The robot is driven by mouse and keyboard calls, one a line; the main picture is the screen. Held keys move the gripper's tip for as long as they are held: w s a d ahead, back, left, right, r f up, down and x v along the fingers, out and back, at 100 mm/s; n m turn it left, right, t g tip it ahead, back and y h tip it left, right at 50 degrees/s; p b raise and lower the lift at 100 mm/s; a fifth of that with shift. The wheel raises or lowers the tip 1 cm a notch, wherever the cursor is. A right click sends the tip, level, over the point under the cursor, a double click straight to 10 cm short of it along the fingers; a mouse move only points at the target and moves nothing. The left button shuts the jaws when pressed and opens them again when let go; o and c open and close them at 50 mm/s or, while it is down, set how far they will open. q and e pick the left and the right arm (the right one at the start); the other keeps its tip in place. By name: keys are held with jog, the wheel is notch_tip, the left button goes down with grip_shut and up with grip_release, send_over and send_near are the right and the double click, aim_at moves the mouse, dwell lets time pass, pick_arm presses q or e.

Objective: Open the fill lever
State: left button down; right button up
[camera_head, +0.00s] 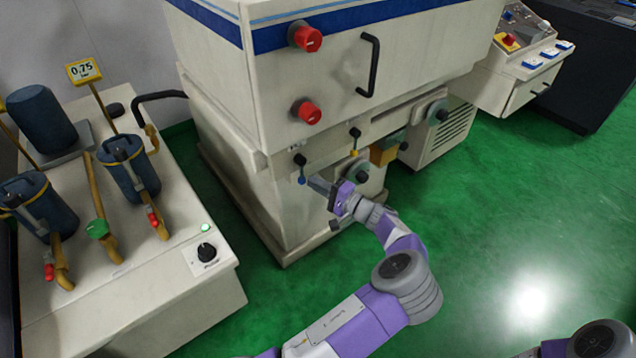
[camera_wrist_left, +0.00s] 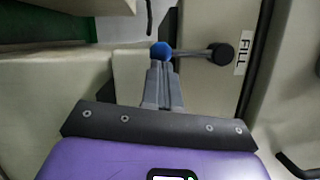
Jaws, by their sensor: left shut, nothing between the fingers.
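The fill lever (camera_head: 301,171) is on the front of the cream machine, with a dark pivot at the top and a blue ball knob at its lower end. It hangs roughly straight down. In the left wrist view the lever (camera_wrist_left: 190,52) runs from the blue knob to a black round pivot beside a FILL label. My left gripper (camera_head: 309,181) is shut and empty, with its fingertips right at the blue knob. In the left wrist view the gripper (camera_wrist_left: 161,66) tips sit just below the knob; I cannot tell whether they touch. My right gripper is out of view.
A yellow-knobbed lever (camera_head: 355,141) and a round grey-green knob (camera_head: 356,171) lie right of the fill lever. Red knobs (camera_head: 307,39) and a black handle (camera_head: 370,64) are above. A cream filter unit (camera_head: 150,290) stands left. Green floor (camera_head: 480,230) is free at right.

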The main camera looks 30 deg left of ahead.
aim_at(275, 175)
pick_arm(q)
jog(key=shift+s+a+f+m+p, duration=0.1)
jog(key=shift+s+a+m+p, duration=0.1)
jog(key=shift+s+m+p, duration=0.3)
jog(key=m+p, duration=0.1)
jog(key=s+m+p, duration=0.1)
jog(key=shift+s+a+m+y, duration=0.15)
jog(key=shift+a+m+y, duration=0.15)
jog(key=shift+y, duration=0.1)
jog(key=s+r+m+t+p, duration=0.1)
jog(key=m+p, duration=0.2)
jog(key=s+a+m+t+p, duration=0.1)
jog(key=s+m+p, duration=0.1)
jog(key=m+p, duration=0.2)
jog(key=s+a+r+m+t+y+p, duration=0.1)
jog(key=s+m+t+p, duration=0.1)
jog(key=m+p, duration=0.1)
jog(key=shift+s+a+r+m, duration=0.15)
jog(key=shift+s+r+m, duration=0.15)
jog(key=shift+m, duration=0.3)
jog(key=m+p, duration=0.1)
jog(key=r+m+t+p, duration=0.1)
jog(key=shift+s+a+m+p, duration=0.15)
jog(key=shift+s+m+p, duration=0.15)
jog(key=shift+s, duration=0.05)
jog(key=shift+s+a+r+t+p, duration=0.1)
jog(key=shift+s+r+t+p, duration=0.25)
jog(key=shift+p, duration=0.35)
jog(key=shift+w, duration=0.1)
jog(key=shift+f, duration=0.15)
